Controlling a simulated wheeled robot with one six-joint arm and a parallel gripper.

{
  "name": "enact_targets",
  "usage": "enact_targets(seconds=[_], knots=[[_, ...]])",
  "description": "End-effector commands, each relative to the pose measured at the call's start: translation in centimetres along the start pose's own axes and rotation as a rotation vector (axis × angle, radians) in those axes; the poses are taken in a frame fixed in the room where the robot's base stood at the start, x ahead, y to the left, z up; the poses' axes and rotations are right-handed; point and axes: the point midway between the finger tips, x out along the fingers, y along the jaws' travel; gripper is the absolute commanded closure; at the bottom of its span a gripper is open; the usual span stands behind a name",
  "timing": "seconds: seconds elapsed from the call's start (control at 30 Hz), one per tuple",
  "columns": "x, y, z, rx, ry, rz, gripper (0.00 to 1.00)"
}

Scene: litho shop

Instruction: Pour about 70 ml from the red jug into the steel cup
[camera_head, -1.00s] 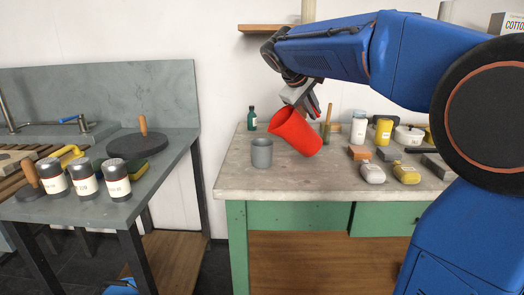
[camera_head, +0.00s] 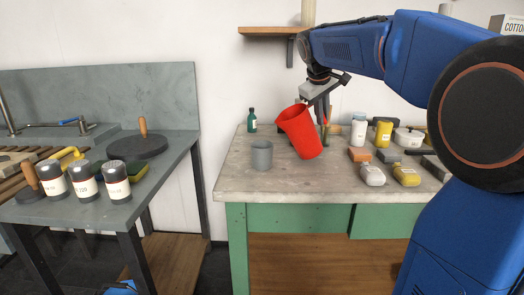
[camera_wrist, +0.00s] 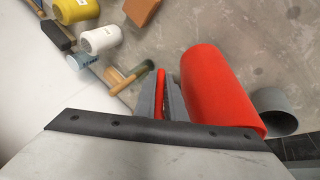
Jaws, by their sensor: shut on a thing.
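The red jug (camera_head: 300,134) is tilted, its open rim toward the upper left, above the worktop and to the right of the steel cup. My gripper (camera_head: 324,114) is shut on the jug's handle, on the jug's right side. In the wrist view the two fingers (camera_wrist: 160,98) pinch the red handle strip beside the jug body (camera_wrist: 215,88). The grey steel cup (camera_head: 261,154) stands upright on the worktop; part of it shows behind the jug in the wrist view (camera_wrist: 276,112). The contents of jug and cup are hidden, and no stream of liquid is visible.
The stone worktop (camera_head: 245,182) has free room at its front left. A green bottle (camera_head: 252,120) stands behind the cup. To the right are an orange block (camera_head: 359,154), a white bottle (camera_head: 373,174), a yellow bottle (camera_head: 406,175) and several containers. A shelf (camera_head: 264,30) hangs above.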

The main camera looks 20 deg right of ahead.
Motion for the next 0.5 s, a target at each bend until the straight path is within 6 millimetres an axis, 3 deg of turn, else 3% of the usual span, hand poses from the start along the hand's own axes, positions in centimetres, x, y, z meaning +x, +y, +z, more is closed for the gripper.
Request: enact_targets(seconds=[0.5], knots=[[2.3, 1.4, 1.3, 0.084, 0.043, -0.194, 1.00]])
